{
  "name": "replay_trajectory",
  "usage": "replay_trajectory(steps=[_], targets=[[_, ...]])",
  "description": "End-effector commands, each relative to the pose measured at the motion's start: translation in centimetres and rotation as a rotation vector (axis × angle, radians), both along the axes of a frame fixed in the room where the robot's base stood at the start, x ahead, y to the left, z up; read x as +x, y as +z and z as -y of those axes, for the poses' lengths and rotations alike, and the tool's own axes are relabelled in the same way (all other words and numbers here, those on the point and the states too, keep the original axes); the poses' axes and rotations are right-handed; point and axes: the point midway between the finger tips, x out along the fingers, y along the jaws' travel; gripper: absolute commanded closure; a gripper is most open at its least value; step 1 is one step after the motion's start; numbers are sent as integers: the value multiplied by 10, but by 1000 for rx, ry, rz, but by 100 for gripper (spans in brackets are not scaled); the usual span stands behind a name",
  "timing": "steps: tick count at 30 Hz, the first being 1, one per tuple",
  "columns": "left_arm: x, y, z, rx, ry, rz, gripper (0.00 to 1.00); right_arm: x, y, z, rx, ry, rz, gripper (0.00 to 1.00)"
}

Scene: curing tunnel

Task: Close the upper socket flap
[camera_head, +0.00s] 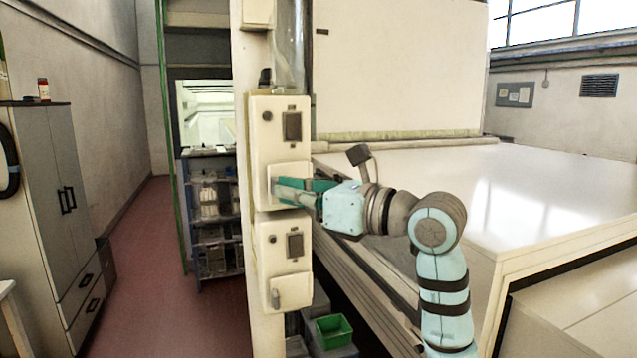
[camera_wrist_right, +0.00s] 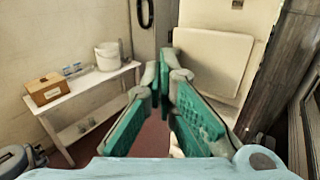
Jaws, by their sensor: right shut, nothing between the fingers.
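The upper socket box (camera_head: 264,140) is cream, with a round knob and a dark rectangular switch, on a pale post. Its cream flap (camera_head: 291,170) is at the bottom of the box, partly hidden behind my right gripper. I cannot tell exactly how far it stands open. My right gripper (camera_head: 276,187) reaches in from the right, its green fingers in front of the flap. In the right wrist view the fingers (camera_wrist_right: 167,66) come together at the tips, empty, beside a pale rounded panel (camera_wrist_right: 212,62). Contact is unclear. My left gripper is out of view.
A similar lower socket box (camera_head: 272,257) with its own flap (camera_head: 290,292) sits just below. A large white-topped machine (camera_head: 410,170) fills the right side. A green bin (camera_head: 333,331) is low by the post. Red floor at left is clear beside a grey cabinet (camera_head: 45,180).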

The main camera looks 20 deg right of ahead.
Motion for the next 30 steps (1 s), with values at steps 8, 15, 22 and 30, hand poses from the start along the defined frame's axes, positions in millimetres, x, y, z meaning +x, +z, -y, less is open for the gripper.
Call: replay_trajectory(steps=[8,15,22,30], targets=[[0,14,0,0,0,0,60,11,1,-12,1,0,-2,100],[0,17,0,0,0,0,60,16,0,-15,-1,-1,-1,100],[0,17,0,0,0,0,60,17,0,-16,-1,-1,-1,100],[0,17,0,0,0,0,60,17,0,-16,-1,0,-1,100]])
